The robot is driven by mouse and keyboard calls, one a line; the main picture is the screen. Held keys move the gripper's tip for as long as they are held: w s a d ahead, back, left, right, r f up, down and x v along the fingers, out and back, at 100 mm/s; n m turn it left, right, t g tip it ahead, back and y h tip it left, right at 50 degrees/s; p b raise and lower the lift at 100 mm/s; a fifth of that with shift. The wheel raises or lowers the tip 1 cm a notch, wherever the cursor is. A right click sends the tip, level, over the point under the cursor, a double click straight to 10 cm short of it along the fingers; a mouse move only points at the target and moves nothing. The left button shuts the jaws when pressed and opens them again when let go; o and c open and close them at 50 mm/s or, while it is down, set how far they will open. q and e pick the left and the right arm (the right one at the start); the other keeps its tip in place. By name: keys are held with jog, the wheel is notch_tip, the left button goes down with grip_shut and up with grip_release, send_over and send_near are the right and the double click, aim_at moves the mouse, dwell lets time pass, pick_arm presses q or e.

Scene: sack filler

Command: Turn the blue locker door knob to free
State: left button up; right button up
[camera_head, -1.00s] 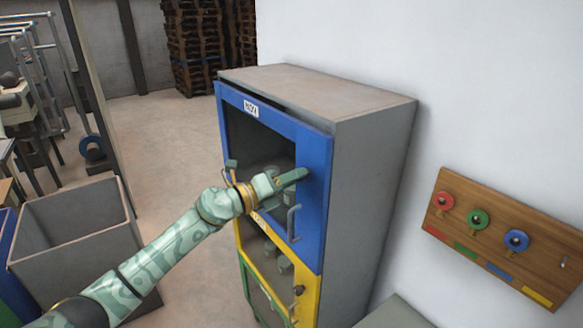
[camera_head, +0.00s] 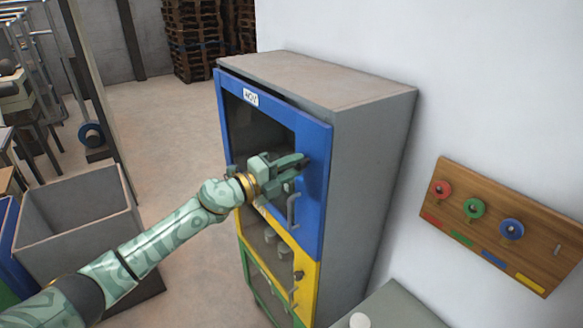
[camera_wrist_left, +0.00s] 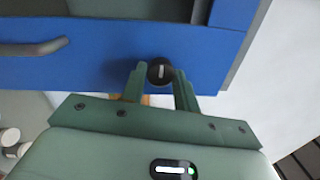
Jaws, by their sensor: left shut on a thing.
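The blue locker door (camera_head: 316,205) is the top door of the grey locker and has a window and a grey bar handle (camera_head: 292,210). My left gripper (camera_head: 304,162) is at the door's right side, above the handle. In the left wrist view the round black knob (camera_wrist_left: 160,71) with a short white mark sits between my two green fingers, and they are shut on it. In the head view my fingers hide the knob. My right gripper is not in view.
A yellow door (camera_head: 305,280) with its own knob is below the blue one. A wooden board (camera_head: 490,225) with red, green and blue round tags hangs on the wall at right. A grey bin (camera_head: 75,215) stands at left.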

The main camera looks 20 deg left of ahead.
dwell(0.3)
pick_arm(q)
jog(key=o, duration=1)
jog(key=shift+c, duration=0.2)
jog(key=b+v, duration=0.6)
jog(key=v, duration=1)
jog(key=shift+s+a+f, duration=0.1)
